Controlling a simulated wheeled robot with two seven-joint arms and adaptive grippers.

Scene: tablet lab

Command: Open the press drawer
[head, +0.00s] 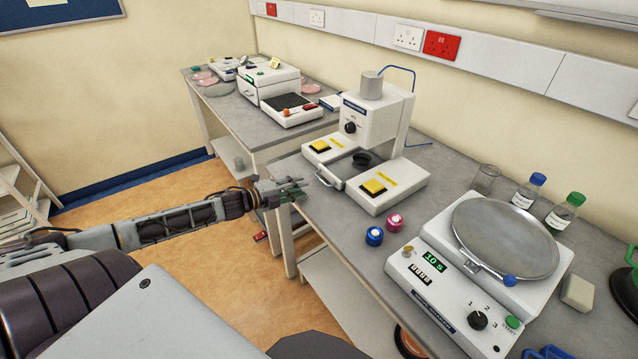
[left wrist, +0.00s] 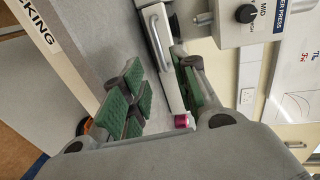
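The white tablet press (head: 369,118) stands on the grey bench, with a round metal top and a black knob. Its drawer (head: 345,168) lies low between two white blocks with yellow pads and holds a dark round cup (head: 362,159). The metal drawer handle (head: 325,179) faces my left gripper (head: 290,190), which is a short way to its left over the bench edge. In the left wrist view, the green-padded fingers (left wrist: 158,92) are apart with nothing held. The handle (left wrist: 157,38) shows beyond them, apart from the pads. My right gripper is not in view.
A blue-lidded jar (head: 374,236) and a pink-lidded jar (head: 395,222) stand in front of the press. A sieve shaker with a round pan (head: 505,238) is at the right. Bottles (head: 529,190) stand behind it. Bare floor (head: 215,275) lies left of the bench.

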